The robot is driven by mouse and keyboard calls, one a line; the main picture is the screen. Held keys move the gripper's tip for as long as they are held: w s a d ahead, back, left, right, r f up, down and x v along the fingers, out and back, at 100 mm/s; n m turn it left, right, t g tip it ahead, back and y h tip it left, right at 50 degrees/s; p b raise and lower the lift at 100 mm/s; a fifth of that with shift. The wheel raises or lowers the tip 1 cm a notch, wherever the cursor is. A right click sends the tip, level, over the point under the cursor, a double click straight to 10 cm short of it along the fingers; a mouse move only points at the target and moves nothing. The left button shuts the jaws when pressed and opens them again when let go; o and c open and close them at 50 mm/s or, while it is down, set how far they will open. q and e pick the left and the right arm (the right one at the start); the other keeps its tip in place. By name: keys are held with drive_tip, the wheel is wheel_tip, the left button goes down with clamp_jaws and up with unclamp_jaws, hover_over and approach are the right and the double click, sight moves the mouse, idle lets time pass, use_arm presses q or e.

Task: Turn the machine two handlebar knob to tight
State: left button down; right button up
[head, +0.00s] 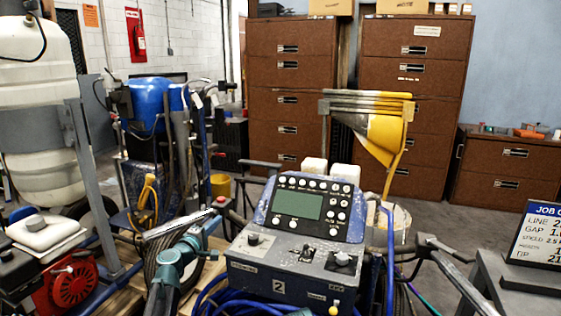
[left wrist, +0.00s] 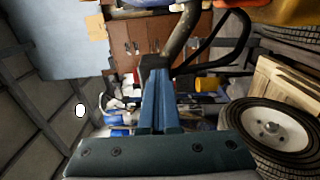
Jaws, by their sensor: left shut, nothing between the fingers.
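Machine two is the blue-grey console (head: 272,270) with a "2" label on its front, a screen and several round knobs (head: 343,258). Its right handlebar (head: 432,243) has a dark grip end. My left gripper (head: 211,222), teal, is shut and empty, left of the console. In the left wrist view its shut blue fingers (left wrist: 158,95) point at a dark curved bar (left wrist: 182,32); contact is unclear. My right gripper is out of view.
Another machine with a blue tank (head: 147,103) stands behind left. A white tank (head: 40,120) and red engine (head: 70,287) crowd the left. Blue hoses lie below the console. A job sign (head: 535,240) stands at the right. Brown cabinets (head: 290,110) line the back.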

use_arm(q)
drive_tip(key=shift+a+f, duration=0.1)
drive_tip(key=shift+a, duration=0.15)
idle(0.3)
drive_tip(key=v, duration=0.6)
drive_tip(key=shift+s+d+f, duration=0.1)
drive_tip(key=shift+d+f, duration=0.05)
drive_tip(key=shift+d, duration=0.3)
idle(0.3)
